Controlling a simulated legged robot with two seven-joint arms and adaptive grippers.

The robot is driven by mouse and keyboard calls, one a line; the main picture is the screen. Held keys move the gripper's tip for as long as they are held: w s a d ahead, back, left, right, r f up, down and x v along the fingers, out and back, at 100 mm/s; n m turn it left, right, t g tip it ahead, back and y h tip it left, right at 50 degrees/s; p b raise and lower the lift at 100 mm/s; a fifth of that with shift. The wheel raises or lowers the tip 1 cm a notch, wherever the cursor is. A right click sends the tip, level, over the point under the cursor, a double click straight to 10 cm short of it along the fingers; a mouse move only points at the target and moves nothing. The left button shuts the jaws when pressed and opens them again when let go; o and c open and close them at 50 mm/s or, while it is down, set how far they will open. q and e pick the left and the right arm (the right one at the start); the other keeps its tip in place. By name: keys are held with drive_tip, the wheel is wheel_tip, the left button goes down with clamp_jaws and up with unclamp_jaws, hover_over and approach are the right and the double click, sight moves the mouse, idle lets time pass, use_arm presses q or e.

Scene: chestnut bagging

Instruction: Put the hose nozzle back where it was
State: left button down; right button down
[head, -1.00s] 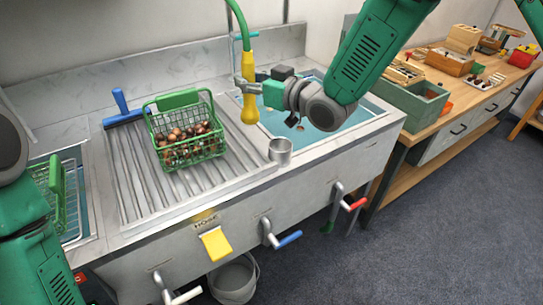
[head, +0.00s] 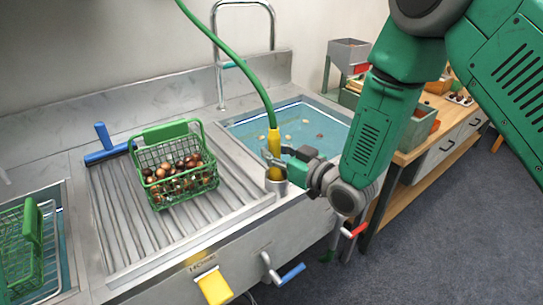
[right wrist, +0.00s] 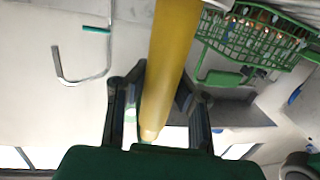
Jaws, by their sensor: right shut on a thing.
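The hose nozzle (head: 274,146) is yellow and upright, with a green hose (head: 243,68) running up from its top. My right gripper (head: 272,163) is shut on the nozzle. In the right wrist view the yellow nozzle (right wrist: 168,70) runs between the two dark fingers (right wrist: 160,108). The nozzle's lower end is at the small grey metal cup (head: 276,188) on the sink's front edge. It appears to be in the cup's mouth, but how deep is hidden. My left gripper is not in view.
A green wire basket of chestnuts (head: 178,122) stands on the ribbed drainboard (head: 122,225), left of the nozzle. The water basin (head: 310,118) is behind my right gripper. A tall metal faucet (head: 216,55) stands at the back.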

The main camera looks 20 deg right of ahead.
drive_tip(key=shift+d+f, duration=0.2)
drive_tip(key=shift+f, duration=0.4)
drive_tip(key=shift+d, duration=0.5)
drive_tip(key=c, duration=1.6)
unclamp_jaws()
drive_tip(key=shift+s, duration=0.1)
drive_tip(key=shift+o, duration=0.7)
drive_tip(key=shift+a+r, duration=0.1)
drive_tip(key=shift+a, duration=0.4)
drive_tip(key=d+f+v, duration=0.1)
drive_tip(key=v, duration=1)
drive_tip(key=s+d+f+m+g+h, duration=0.1)
drive_tip(key=s+f+g+h, duration=0.15)
drive_tip(key=f, duration=0.35)
drive_tip(key=s+f+m+g+h, duration=0.1)
drive_tip(key=s+f+g, duration=0.1)
drive_tip(key=s+f, duration=0.3)
drive_tip(key=s+d+f+m+g+h, duration=0.1)
drive_tip(key=s+f+g, duration=0.4)
drive_tip(key=s, duration=0.5)
drive_tip(key=s+d+f+m+g+h, duration=0.2)
drive_tip(key=s+f+g, duration=0.3)
drive_tip(key=s+f, duration=0.4)
drive_tip(key=shift+s+d+f+h, duration=0.2)
drive_tip(key=shift+s+d+h, duration=0.15)
drive_tip(key=shift+d+h, duration=0.45)
